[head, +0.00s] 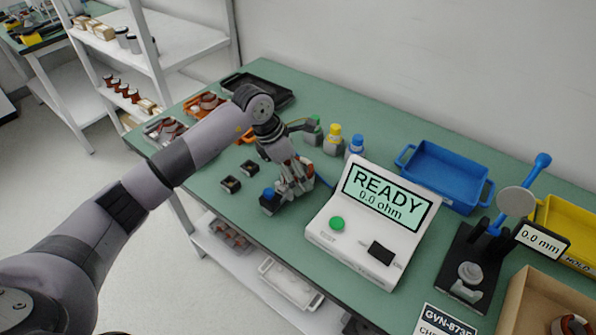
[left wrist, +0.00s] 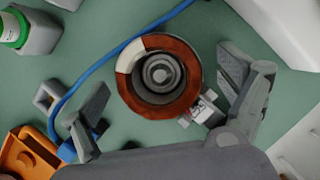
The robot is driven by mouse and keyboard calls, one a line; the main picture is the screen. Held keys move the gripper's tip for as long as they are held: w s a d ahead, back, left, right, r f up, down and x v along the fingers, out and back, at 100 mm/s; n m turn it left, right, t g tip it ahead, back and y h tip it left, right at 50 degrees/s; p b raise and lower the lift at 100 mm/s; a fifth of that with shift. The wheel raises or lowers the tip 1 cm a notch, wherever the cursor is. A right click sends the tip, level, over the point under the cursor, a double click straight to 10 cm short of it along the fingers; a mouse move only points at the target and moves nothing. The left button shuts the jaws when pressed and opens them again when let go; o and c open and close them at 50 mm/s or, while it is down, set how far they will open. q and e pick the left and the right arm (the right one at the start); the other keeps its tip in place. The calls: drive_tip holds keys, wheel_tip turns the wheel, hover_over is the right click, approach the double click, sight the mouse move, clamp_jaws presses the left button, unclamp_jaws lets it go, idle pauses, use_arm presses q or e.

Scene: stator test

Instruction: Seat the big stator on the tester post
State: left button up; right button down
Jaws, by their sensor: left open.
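A copper-coloured ring-shaped stator (left wrist: 183,98) with a white segment shows in the left wrist view. Grey concentric steps (left wrist: 160,74) fill its middle; I cannot tell whether these are a post or part of the stator. A small white label is at its lower right. My left gripper (left wrist: 163,92) is open, with one finger on each side of the ring and visible gaps. In the head view my left gripper (head: 292,186) is low over the bench, left of the white READY tester (head: 355,250), and largely hides the stator. My right gripper is not in view.
A blue cable (left wrist: 95,72) runs behind the ring. Capped bottles (head: 333,142) stand behind the gripper. A blue tray (head: 450,170), a gauge stand (head: 472,270) and a cardboard box (head: 525,300) are on the right. Small dark blocks (head: 231,184) lie left of the gripper.

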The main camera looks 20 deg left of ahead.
use_arm(q)
drive_tip(key=v, duration=1.1)
drive_tip(key=shift+f, duration=0.1)
